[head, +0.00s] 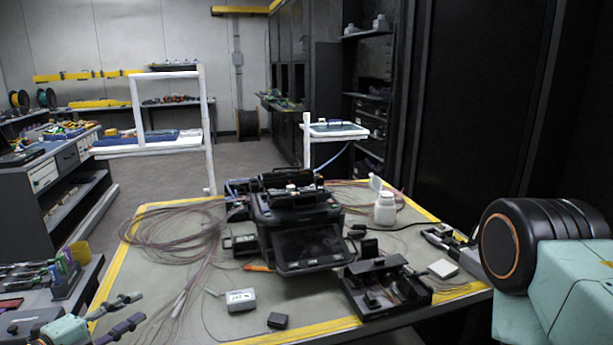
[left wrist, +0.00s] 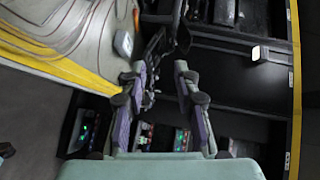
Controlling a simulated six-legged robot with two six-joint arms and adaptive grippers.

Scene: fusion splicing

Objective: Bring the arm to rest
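My left gripper (head: 141,307) is at the lower left of the head view, near the table's front left edge. In the left wrist view its two purple-padded fingers (left wrist: 160,68) stand apart with nothing between them, so it is open and empty. It is clear of the objects on the table. A teal and black link of my right arm shows at the right edge of the head view; the right gripper is out of view.
The yellow-edged table (head: 190,325) carries a black fusion splicer (head: 305,245), a white bottle (head: 385,208), a black tray (head: 350,284), a small white box (head: 241,299) and loose fibre coils (head: 165,235). A tool cart (head: 95,283) stands at the left.

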